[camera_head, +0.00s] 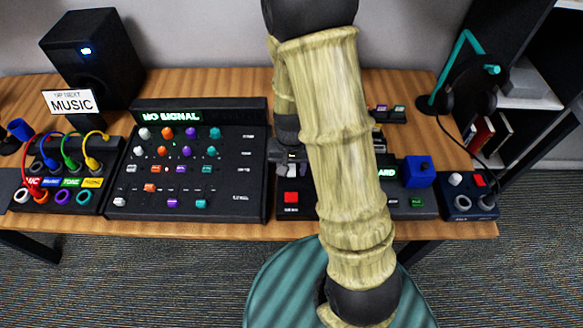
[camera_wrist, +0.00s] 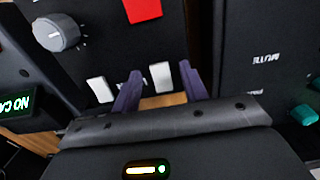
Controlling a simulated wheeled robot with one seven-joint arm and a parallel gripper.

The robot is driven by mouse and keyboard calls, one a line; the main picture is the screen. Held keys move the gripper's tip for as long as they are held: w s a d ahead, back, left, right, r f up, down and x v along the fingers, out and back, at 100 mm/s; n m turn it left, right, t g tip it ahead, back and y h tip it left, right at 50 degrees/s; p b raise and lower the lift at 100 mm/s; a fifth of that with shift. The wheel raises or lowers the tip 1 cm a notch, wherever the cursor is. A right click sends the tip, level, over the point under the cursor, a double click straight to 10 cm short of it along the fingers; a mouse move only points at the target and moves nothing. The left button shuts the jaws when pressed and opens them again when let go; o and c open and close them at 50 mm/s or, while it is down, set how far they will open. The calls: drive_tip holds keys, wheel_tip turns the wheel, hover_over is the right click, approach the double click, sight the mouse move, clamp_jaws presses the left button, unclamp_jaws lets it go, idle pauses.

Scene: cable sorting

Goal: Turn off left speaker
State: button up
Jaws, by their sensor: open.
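The left speaker (camera_head: 92,58) is a black box at the back left of the desk, with a small lit blue-white light (camera_head: 86,51) on its front. My gripper (camera_head: 288,168) is well to the right of it, low over the middle of the desk and partly hidden by my arm. In the wrist view my gripper (camera_wrist: 160,82) shows two purple fingers, open and apart, with nothing held between them. The left speaker is not in the wrist view. No right speaker is visible; my arm hides part of the back of the desk.
A black mixer (camera_head: 190,165) with coloured knobs stands left of my gripper. A "MUSIC" sign (camera_head: 72,101) and a cable panel (camera_head: 58,180) stand before the speaker. Below my gripper is a device with a red button (camera_head: 291,197). A headphone stand (camera_head: 460,70) is at right.

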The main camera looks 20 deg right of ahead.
clamp_jaws()
drive_tip(key=p, duration=0.1)
drive_tip(key=g+p, duration=0.1)
drive_tip(key=p, duration=0.1)
drive_tip(key=shift+w+d+r+g, duration=0.1)
drive_tip(key=shift+w+r+g, duration=0.1)
drive_tip(key=shift+r+g, duration=0.1)
drive_tip(key=shift+w+f+g+y+p, duration=0.2)
drive_tip(key=shift+g+y+p, duration=0.35)
drive_tip(key=shift+p, duration=0.35)
unclamp_jaws()
drive_tip(key=v, duration=1.7)
drive_tip(key=shift+r+p, duration=0.15)
drive_tip(key=shift+p, duration=0.2)
